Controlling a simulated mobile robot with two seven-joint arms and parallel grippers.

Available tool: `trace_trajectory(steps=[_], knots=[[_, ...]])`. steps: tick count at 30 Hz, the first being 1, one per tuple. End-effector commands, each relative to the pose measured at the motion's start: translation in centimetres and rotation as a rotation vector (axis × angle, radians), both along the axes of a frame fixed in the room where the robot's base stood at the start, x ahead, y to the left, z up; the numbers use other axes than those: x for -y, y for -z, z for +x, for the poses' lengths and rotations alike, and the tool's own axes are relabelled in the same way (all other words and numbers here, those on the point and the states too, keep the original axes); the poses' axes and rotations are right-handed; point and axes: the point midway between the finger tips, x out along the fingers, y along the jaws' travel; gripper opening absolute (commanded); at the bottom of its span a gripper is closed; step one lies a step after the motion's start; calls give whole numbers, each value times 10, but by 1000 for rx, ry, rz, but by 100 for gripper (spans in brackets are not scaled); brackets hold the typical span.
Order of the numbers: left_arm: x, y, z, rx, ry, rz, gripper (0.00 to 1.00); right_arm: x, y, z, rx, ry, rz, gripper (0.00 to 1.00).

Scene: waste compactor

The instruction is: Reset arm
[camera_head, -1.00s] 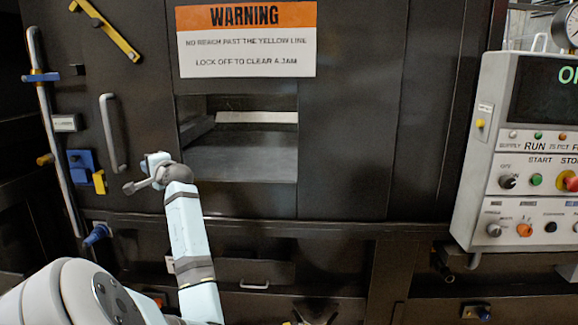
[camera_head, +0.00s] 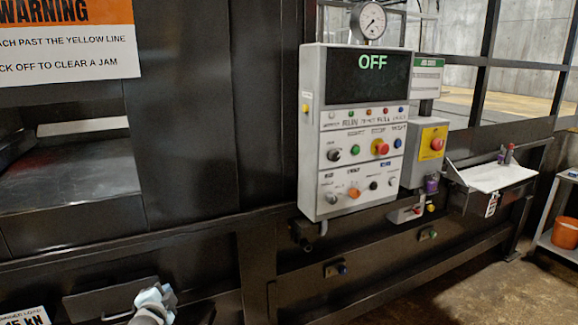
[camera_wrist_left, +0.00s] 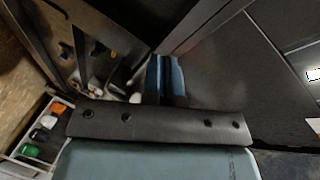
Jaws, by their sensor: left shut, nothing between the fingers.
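My left gripper (camera_head: 155,300) shows at the bottom left of the head view, low in front of the dark compactor front (camera_head: 192,120). In the left wrist view its two bluish fingers (camera_wrist_left: 165,78) are together, with nothing visible between them. It is apart from the feed opening (camera_head: 72,165), which lies above and to the left of it. The rest of my left arm is mostly cut off by the lower edge. My right gripper is in neither view now.
The control panel (camera_head: 345,195) reads OFF, with a gauge (camera_head: 371,20) on top. A yellow box with a red button (camera_head: 431,145) stands beside it. A sloped shelf (camera_head: 495,176) and an orange bucket (camera_head: 566,232) are at right. A crate (camera_wrist_left: 28,150) with coloured items shows in the wrist view.

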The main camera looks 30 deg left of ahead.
Motion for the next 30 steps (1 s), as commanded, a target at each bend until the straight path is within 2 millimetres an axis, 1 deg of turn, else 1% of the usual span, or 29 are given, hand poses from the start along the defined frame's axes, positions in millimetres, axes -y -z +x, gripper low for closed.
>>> trace_trajectory(steps=[1, 2, 3, 5, 6, 8, 9, 11, 12, 15, 18, 21, 24, 30], knots=[[32, 24, -6, -11, 51, -73, 0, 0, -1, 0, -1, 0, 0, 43], [51, 36, -10, -12, 80, -117, 0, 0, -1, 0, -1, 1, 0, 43], [77, 53, -16, -18, 116, -183, 0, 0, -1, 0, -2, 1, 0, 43], [115, 76, -27, -25, 163, -284, 0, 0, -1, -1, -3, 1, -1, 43], [141, 90, -37, -33, 191, -354, 0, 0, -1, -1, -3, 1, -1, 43], [180, 109, -53, -44, 228, -464, 0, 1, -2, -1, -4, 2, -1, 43], [205, 120, -66, -53, 248, -538, 0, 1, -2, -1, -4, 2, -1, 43], [243, 135, -86, -69, 273, -650, 0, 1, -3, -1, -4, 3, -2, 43], [267, 143, -99, -80, 284, -723, 0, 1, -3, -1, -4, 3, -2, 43], [319, 155, -131, -102, 302, -888, 0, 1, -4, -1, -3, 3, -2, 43], [356, 161, -156, -121, 306, -1011, 0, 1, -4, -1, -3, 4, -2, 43], [377, 163, -171, -133, 304, -1086, 0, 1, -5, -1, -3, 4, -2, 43], [385, 163, -176, -136, 302, -1116, 0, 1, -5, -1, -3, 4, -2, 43], [385, 163, -176, -136, 302, -1116, 0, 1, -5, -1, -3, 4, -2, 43]])
